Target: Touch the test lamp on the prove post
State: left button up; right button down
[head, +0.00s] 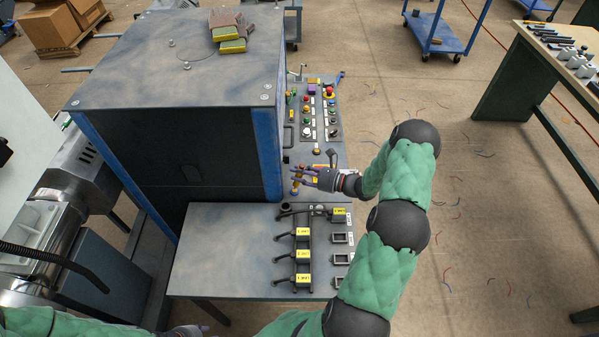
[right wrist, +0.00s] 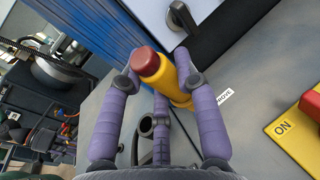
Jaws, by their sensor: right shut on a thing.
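My right gripper (head: 299,174) is at the near end of the control panel, to the right of the blue-edged cabinet. In the right wrist view its purple fingers (right wrist: 158,85) are closed around a yellow cylinder with a red cap, apparently the test lamp (right wrist: 178,92). A label beside it, partly hidden, seems to read PROVE (right wrist: 225,96). A dark hollow post (right wrist: 146,126) stands near the fingers; I cannot tell whether it is the prove post or whether the lamp touches it. My left gripper (head: 203,329) barely shows at the bottom edge, its opening unclear.
The panel (head: 325,133) carries several buttons and knobs. The grey table (head: 225,255) in front holds several yellow-tagged fittings (head: 303,254). The cabinet wall (head: 270,130) rises close to the left of the gripper. A yellow ON plate (right wrist: 290,130) lies at right in the wrist view.

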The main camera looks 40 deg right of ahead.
aim_at(300, 167)
jog(key=shift+f+b, duration=0.3)
jog(key=shift+f, duration=0.2)
dwell(1.0)
jog(key=shift+r, duration=0.1)
dwell(0.6)
notch_tip(300, 167, up, 7)
jog(key=p, duration=0.5)
dwell(0.5)
